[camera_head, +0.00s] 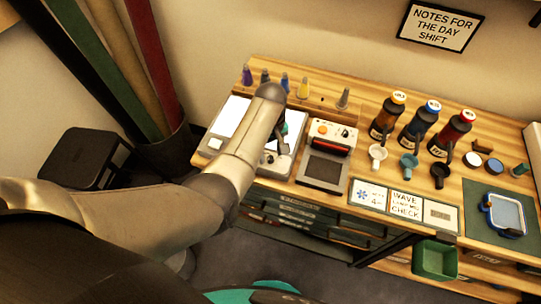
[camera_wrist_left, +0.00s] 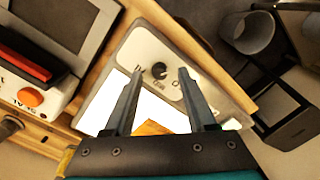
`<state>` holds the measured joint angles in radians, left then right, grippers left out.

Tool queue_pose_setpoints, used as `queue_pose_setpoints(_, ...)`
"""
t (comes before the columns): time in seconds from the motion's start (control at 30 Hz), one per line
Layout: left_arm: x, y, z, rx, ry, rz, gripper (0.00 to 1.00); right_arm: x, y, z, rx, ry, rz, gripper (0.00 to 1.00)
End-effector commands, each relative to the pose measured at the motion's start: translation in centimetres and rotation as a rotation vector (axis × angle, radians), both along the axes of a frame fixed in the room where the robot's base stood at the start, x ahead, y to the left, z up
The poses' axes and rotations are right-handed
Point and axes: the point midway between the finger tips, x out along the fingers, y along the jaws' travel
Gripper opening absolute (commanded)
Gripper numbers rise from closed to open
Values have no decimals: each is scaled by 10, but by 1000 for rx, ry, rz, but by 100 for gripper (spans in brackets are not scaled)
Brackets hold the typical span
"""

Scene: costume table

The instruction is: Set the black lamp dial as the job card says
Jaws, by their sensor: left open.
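The black lamp dial (camera_wrist_left: 159,70) is a small round knob on the pale face of the lamp unit (camera_wrist_left: 150,45) in the left wrist view. Small markings sit beside it, too blurred to read. My left gripper (camera_wrist_left: 158,74) is open, with one finger on each side of the dial; I cannot tell whether they touch it. In the head view my left gripper (camera_head: 277,148) is over the lamp unit's front right, and my arm hides part of the unit with its bright white panel (camera_head: 232,112). Job cards (camera_head: 407,205) lie at the bench's front; one shows a blue snowflake-like symbol and "4".
A device with a dark screen (camera_head: 323,172) and a red bar stands right of the lamp unit. Several bottles (camera_head: 420,123) and cups (camera_head: 409,163) stand farther right. A green bin (camera_head: 434,260) hangs at the front edge. A black box (camera_head: 82,158) is left of the bench.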

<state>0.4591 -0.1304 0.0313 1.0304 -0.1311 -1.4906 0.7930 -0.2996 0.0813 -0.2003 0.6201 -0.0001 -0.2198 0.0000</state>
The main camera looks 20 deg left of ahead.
Motion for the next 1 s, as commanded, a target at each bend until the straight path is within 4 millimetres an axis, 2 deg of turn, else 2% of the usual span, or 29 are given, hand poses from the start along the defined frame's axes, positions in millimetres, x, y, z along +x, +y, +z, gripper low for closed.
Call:
queue_pose_setpoints(0.1,0,0,-8,1,1,0,56,-1,0,-4,0,1,0,0)
queue_pose_setpoints(0.43,0,0,-10,0,-1,0,56,-1,0,-4,0,2,0,0)
queue_pose_setpoints(0.93,0,0,-10,0,0,-1,0,-1,0,-4,0,2,-1,0)
queue_pose_setpoints(1.0,0,0,-10,0,0,-1,0,-1,0,-4,0,2,-1,0)
